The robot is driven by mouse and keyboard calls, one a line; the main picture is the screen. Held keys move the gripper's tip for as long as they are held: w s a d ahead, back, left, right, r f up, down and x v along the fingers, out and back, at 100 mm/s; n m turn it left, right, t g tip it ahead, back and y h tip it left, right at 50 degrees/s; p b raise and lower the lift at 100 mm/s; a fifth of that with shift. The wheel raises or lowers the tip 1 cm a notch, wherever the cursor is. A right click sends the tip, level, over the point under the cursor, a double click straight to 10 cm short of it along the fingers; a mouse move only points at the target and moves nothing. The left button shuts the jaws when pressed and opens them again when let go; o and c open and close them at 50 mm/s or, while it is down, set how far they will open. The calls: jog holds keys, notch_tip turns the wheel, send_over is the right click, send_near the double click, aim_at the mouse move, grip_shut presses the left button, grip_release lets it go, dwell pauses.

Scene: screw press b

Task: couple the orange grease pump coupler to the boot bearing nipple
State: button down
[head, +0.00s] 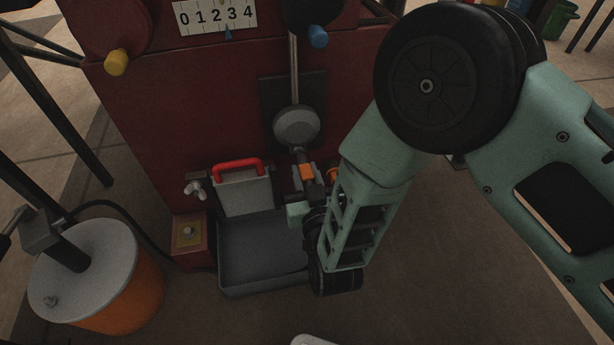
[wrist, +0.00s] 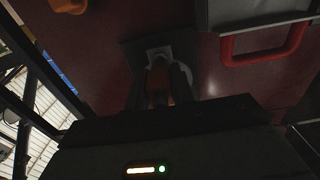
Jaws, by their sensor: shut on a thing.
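My gripper (head: 308,177) is in front of the red press, just below a round grey metal cup (head: 297,126) on a rod. It is shut on the orange coupler (head: 306,172). In the wrist view the coupler (wrist: 158,84) sits between the two dark fingers and points at a pale grey fitting (wrist: 159,54) on a dark plate. The coupler's tip appears close to that fitting; I cannot tell whether they touch. The boot bearing nipple itself cannot be made out; the coupler and fingers cover that spot.
The orange grease pump (head: 130,296) with a pale lid stands at lower left, with a black hose. A grey tray (head: 262,285) lies below my gripper. A grey panel with a red handle (head: 238,165) is close on the left. A small red box (head: 190,238) stands beside the tray.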

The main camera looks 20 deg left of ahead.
jog(key=shift+x, duration=0.95)
jog(key=c, duration=1.1)
grip_release()
jog(key=shift+s, duration=0.1)
jog(key=shift+p+v, duration=3.4)
jog(key=shift+v, duration=5.3)
jog(key=shift+a, duration=0.1)
